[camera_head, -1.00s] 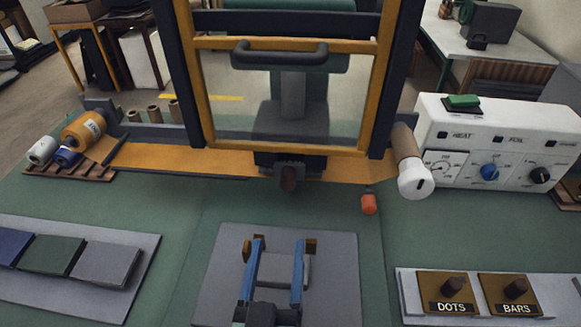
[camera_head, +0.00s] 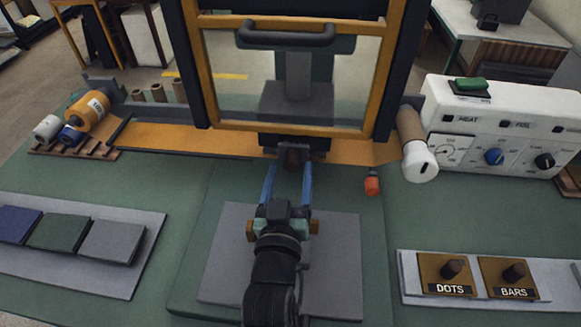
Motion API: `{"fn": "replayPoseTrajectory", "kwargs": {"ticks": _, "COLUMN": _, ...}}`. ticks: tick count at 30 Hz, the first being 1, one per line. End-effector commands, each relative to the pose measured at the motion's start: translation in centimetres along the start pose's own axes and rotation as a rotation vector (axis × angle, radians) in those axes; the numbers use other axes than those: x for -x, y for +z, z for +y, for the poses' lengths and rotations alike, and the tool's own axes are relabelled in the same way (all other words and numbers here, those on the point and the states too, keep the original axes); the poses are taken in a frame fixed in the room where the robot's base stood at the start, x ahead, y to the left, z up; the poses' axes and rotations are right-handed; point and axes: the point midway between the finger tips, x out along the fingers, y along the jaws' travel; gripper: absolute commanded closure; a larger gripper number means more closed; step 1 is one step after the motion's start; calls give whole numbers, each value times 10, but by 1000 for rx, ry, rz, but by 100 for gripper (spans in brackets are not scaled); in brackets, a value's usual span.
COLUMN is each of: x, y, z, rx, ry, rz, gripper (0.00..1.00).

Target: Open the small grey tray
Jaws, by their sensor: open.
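A small dark grey block with a knob-like front (camera_head: 293,155) sits under the glazed yellow frame, at the middle of the yellow strip. It may be the front of the small grey tray; I cannot tell for sure. My gripper (camera_head: 288,172) is open, its two blue fingers pointing away toward this front, one on each side of it. No contact can be made out. My wrist hides the plate's middle.
The yellow-framed window (camera_head: 290,95) stands close above the front. An orange-red pendant (camera_head: 372,185) and a white-capped roller (camera_head: 420,162) are to its right. A white control box (camera_head: 500,135) stands far right. Swatches lie on a board (camera_head: 125,280) at left; DOTS and BARS knobs (camera_head: 450,275) at right.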

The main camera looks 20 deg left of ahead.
Motion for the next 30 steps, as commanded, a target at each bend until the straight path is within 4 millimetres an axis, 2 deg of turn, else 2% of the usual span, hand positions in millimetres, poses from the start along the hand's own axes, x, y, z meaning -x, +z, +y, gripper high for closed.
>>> {"fn": "replayPoseTrajectory", "kwargs": {"ticks": 6, "x": -11, "y": 0, "z": 0, "rx": 0, "ry": 0, "rz": 0, "gripper": 33}}
{"fn": "replayPoseTrajectory", "kwargs": {"ticks": 14, "x": -11, "y": 0, "z": 0, "rx": 0, "ry": 0, "rz": 0, "gripper": 35}}
{"fn": "replayPoseTrajectory", "kwargs": {"ticks": 24, "x": -11, "y": 0, "z": 0, "rx": 0, "ry": 0, "rz": 0, "gripper": 96}}
{"fn": "replayPoseTrajectory", "kwargs": {"ticks": 25, "x": -11, "y": 0, "z": 0, "rx": 0, "ry": 0, "rz": 0, "gripper": 100}}
{"fn": "replayPoseTrajectory", "kwargs": {"ticks": 30, "x": -11, "y": 0, "z": 0, "rx": 0, "ry": 0, "rz": 0, "gripper": 100}}
